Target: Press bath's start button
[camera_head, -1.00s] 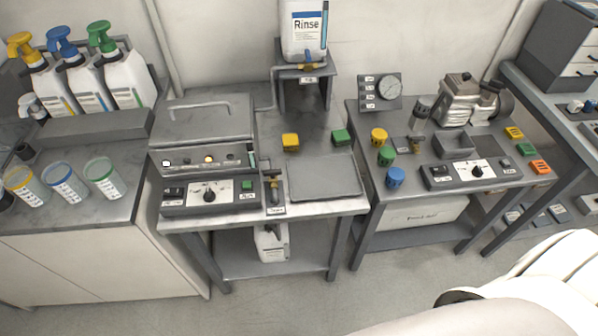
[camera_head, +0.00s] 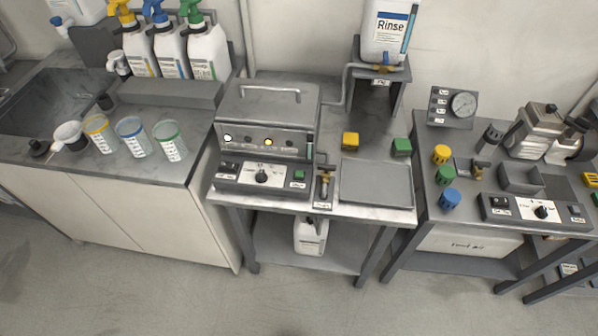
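The bath (camera_head: 266,108) is a grey metal box with a closed, handled lid on the middle table. Its front face has several small round lamps, some lit. Below it, a dark control panel (camera_head: 232,182) carries a switch at the left, a white-faced round dial (camera_head: 262,177) in the middle and a green button (camera_head: 299,174) at the right with a small label under it. The labels are too small to read. Neither of my grippers is in view.
A small tap (camera_head: 325,184) stands right of the panel, beside a flat grey tray (camera_head: 376,184). The sink counter (camera_head: 150,187) is left, another equipment table (camera_head: 430,215) right. The floor in front is clear.

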